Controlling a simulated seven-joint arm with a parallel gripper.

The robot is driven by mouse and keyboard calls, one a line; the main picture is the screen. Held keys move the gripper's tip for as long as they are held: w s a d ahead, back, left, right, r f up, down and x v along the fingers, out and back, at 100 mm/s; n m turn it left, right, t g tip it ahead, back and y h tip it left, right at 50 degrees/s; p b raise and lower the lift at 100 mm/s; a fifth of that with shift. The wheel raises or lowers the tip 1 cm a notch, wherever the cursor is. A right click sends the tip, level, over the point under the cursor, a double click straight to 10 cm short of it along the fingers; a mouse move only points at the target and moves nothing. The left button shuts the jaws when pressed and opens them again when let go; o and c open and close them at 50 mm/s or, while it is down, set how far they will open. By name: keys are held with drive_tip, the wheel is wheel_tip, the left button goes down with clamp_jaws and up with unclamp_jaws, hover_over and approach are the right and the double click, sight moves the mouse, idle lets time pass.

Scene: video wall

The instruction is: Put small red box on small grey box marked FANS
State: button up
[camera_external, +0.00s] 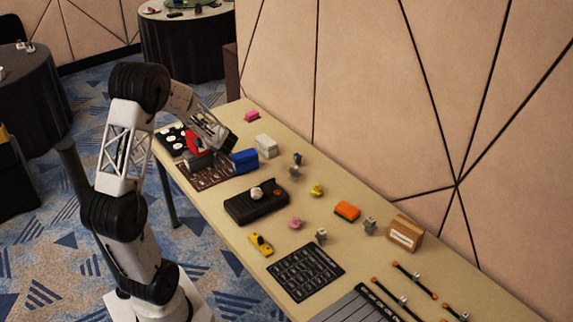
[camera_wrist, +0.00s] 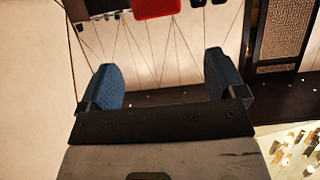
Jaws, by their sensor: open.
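A red object (camera_external: 195,143) shows at the far left end of the table, close to my wrist and partly covered; I cannot tell whether it is the small red box. In the wrist view a red, rounded-corner shape (camera_wrist: 156,8) is cut off by the top edge, ahead of my fingers. My gripper (camera_wrist: 160,64) is open, with its two blue pads wide apart and nothing between them. A pale grey box (camera_external: 265,146) stands just right of a blue box-like shape (camera_external: 243,160) near the arm's end. No FANS lettering is readable.
A black device (camera_external: 256,203) lies on the table in front of the arm's end. An orange block (camera_external: 347,211), a brown labelled box (camera_external: 404,233) and a black grid panel (camera_external: 305,270) are further right. The wall borders the table's far edge.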

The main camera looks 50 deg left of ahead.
idle(0.7)
drive_tip(key=w+d+r+m+t+h, duration=0.1)
drive_tip(key=w+d+r+m+t, duration=0.2)
drive_tip(key=w+d+r+t, duration=0.3)
drive_tip(key=d+r+m+t+h, duration=0.1)
drive_tip(key=d+r+m+h, duration=0.2)
drive_tip(key=d, duration=0.6)
drive_tip(key=d+r+m+t+h, duration=0.2)
drive_tip(key=d+h, duration=0.1)
drive_tip(key=d, duration=0.6)
drive_tip(key=d+r+m+t+h, duration=0.1)
drive_tip(key=d+r+m+h, duration=0.2)
drive_tip(key=d, duration=0.6)
drive_tip(key=s+d+r+m+g+h, duration=0.2)
drive_tip(key=s+d+m+g+h, duration=0.15)
drive_tip(key=s+d, duration=0.8)
drive_tip(key=s+d+m+g, duration=0.2)
drive_tip(key=s+d, duration=0.1)
drive_tip(key=s, duration=0.4)
drive_tip(key=s+d+f+m+g, duration=0.1)
drive_tip(key=s+d+g, duration=0.1)
drive_tip(key=s, duration=0.5)
drive_tip(key=shift+s+d+m, duration=0.35)
drive_tip(key=shift+s+d, duration=0.05)
drive_tip(key=shift+d, duration=0.2)
